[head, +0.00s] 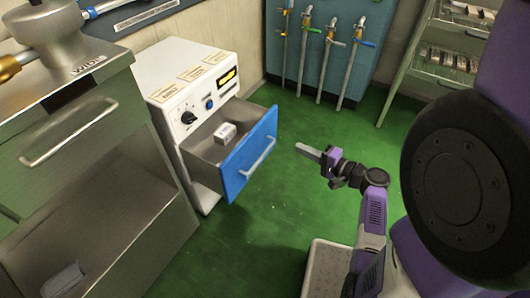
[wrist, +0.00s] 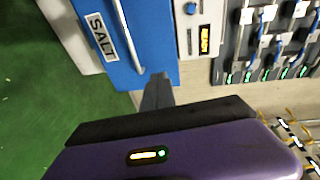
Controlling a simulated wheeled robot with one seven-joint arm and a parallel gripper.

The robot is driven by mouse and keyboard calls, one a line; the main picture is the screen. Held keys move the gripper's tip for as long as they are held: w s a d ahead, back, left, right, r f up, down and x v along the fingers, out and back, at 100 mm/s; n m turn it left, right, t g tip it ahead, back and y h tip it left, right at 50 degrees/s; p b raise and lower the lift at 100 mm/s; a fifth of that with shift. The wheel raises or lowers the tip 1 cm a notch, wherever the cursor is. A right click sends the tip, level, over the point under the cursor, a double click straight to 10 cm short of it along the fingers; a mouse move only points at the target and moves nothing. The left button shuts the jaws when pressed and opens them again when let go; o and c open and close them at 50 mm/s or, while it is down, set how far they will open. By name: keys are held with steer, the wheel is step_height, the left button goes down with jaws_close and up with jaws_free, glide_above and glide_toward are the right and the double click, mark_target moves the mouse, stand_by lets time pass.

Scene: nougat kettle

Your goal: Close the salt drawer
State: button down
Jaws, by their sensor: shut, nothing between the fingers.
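The salt drawer (head: 250,155) has a blue front with a pale bar handle (head: 258,157) and stands pulled out of a white cabinet (head: 180,88). A small white box (head: 225,132) lies inside it. In the wrist view the blue front (wrist: 150,40) carries a SALT label (wrist: 102,37) beside the handle (wrist: 129,38). My gripper (head: 305,151) is shut and empty, to the right of the drawer front, with a gap of green floor between them in the head view. In the wrist view its fingers (wrist: 157,88) overlap the edge of the blue front; contact cannot be told.
A steel cabinet (head: 95,130) with an open lower bay stands at the left. A blue panel with several valve pipes (head: 325,58) is at the back, and a rack (head: 450,60) at the back right. Green floor (head: 270,225) is clear around the drawer.

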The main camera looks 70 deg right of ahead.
steer(key=a+r+n+t+y, duration=0.1)
steer(key=a+r+t+y, duration=0.1)
steer(key=a, duration=0.2)
steer(key=b, duration=0.4)
glide_toward(252, 135)
steer(key=x, duration=0.7)
steer(key=shift+f, duration=0.1)
steer(key=shift+s, duration=0.1)
steer(key=b+x, duration=0.3)
steer(key=x, duration=1)
steer(key=shift+w, duration=0.45)
steer(key=shift+a, duration=0.1)
